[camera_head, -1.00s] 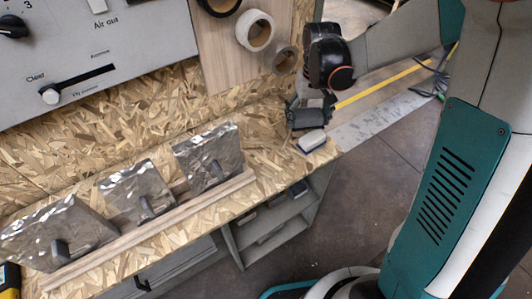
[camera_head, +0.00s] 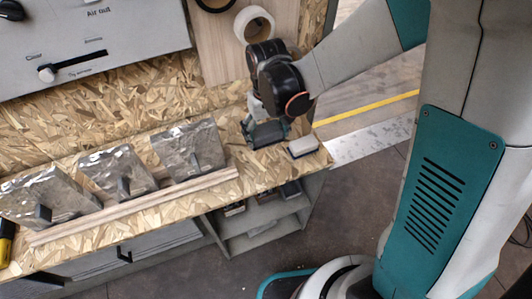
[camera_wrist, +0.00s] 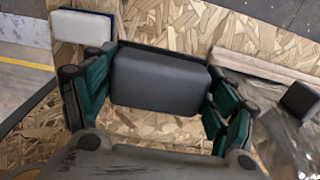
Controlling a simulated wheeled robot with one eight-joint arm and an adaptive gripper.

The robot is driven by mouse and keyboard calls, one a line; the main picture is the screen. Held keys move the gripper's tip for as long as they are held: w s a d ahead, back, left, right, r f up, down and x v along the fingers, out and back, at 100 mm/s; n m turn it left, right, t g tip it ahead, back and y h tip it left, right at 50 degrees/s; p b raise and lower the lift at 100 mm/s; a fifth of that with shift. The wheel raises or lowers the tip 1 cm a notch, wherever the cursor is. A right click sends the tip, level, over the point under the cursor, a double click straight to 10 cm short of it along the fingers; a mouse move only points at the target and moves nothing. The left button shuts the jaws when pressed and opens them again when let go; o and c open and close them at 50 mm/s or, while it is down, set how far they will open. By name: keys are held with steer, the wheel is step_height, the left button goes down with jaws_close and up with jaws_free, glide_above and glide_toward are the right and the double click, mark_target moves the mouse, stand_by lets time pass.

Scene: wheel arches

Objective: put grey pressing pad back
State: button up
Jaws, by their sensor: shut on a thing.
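My gripper (camera_head: 267,133) is low over the right end of the chipboard bench. It is shut on the grey pressing pad (camera_wrist: 160,80), a dark grey block that fills the space between the green fingers in the wrist view. The pad (camera_head: 267,134) also shows in the head view, partly covered by the fingers. I cannot tell whether it touches the bench top. A second block, white on top with a blue-grey base (camera_head: 303,148), lies just right of the gripper near the bench corner. It also shows at the upper left of the wrist view (camera_wrist: 82,29).
Several foil-covered plates with dark handles (camera_head: 190,149) lean on a wooden rail (camera_head: 135,204) along the bench front. Tape rolls (camera_head: 253,24) hang on the back board behind my gripper. A grey control panel (camera_head: 90,45) stands at left. Open shelves (camera_head: 262,222) are below the bench.

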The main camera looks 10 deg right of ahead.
mark_target(266, 163)
step_height(266, 163, down, 13)
steer(key=b, duration=0.3)
steer(key=shift+r+b, duration=0.1)
steer(key=shift+b, duration=0.25)
steer(key=shift+f, duration=0.2)
steer(key=o, duration=1.2)
steer(key=shift+r, duration=0.15)
step_height(266, 163, up, 12)
steer(key=p, duration=0.4)
